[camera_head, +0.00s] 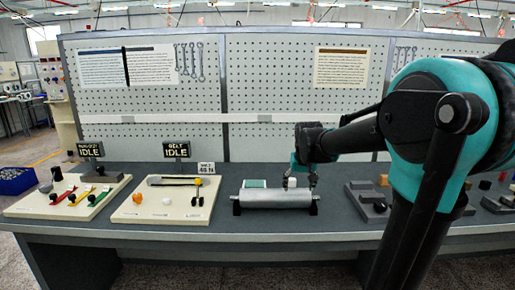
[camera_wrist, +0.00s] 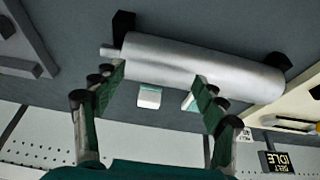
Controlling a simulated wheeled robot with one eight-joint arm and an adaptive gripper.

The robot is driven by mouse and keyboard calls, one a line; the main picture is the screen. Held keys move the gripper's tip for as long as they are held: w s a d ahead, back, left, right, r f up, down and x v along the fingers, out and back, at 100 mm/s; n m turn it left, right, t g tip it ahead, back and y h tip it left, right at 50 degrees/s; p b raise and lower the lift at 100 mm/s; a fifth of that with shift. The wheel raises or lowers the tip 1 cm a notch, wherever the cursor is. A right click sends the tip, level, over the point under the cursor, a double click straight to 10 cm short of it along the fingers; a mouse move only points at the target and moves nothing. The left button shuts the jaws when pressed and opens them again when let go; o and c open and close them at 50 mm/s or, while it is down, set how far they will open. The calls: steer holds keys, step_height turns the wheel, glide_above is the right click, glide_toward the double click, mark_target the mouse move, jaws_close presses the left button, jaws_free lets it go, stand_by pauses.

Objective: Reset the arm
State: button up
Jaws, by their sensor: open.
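My arm (camera_head: 400,130) reaches in from the right over the table. My gripper (camera_head: 301,180) hangs just behind a silver roller, near its right end. The roller (camera_head: 275,198) lies level on dark end supports. In the wrist view my gripper (camera_wrist: 160,82) has its two fingers spread wide, with nothing held between them. The roller (camera_wrist: 205,68) lies beyond the fingertips there; I cannot tell whether a fingertip touches it.
A small white block (camera_wrist: 149,97) and a green-and-white piece (camera_head: 255,183) sit behind the roller. A cream board with a belt (camera_head: 155,212) and another with coloured handles (camera_head: 50,208) stand left. Grey blocks (camera_head: 365,200) stand right. A pegboard wall (camera_head: 270,75) rises behind.

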steer(key=s+d+f, duration=0.2)
steer(key=s+f, duration=0.6)
steer(key=s, duration=0.3)
steer(key=s+d+f, duration=0.1)
steer(key=s+f, duration=0.7)
steer(key=s, duration=0.4)
steer(key=shift+s+d, duration=0.25)
steer(key=shift+d, duration=0.1)
steer(key=shift+f, duration=0.1)
